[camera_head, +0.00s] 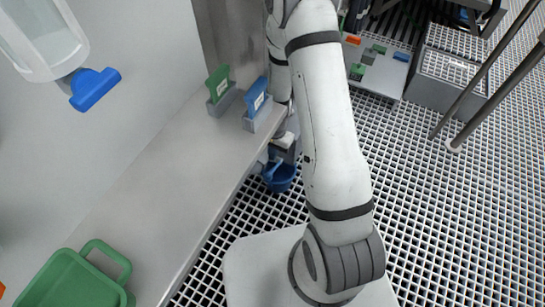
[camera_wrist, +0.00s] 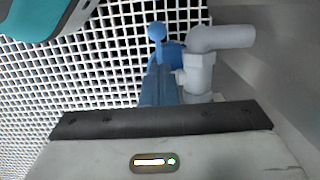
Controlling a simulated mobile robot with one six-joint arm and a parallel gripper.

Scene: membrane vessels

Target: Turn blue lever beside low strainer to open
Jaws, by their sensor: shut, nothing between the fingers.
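In the wrist view a blue lever (camera_wrist: 157,33) with a rounded end stands out from a blue valve body (camera_wrist: 174,52). A grey elbow pipe and fitting (camera_wrist: 202,68), which may be the low strainer, sits just right of it. My gripper (camera_wrist: 158,68) has its blue fingers together, nothing between them, pointing at the valve from below in the picture. The tips look close to the lever's lower part; I cannot tell whether they touch. In the head view my arm hides most of this spot, and a blue rounded part (camera_head: 279,177) shows beside the bench edge.
A pale bench (camera_head: 165,190) runs along the left, with green (camera_head: 218,85) and blue (camera_head: 256,97) tags in grey holders. A green handled container (camera_head: 72,280) and another blue lever (camera_head: 95,89) under a clear vessel are farther left. White grating (camera_head: 440,200) covers the floor at right.

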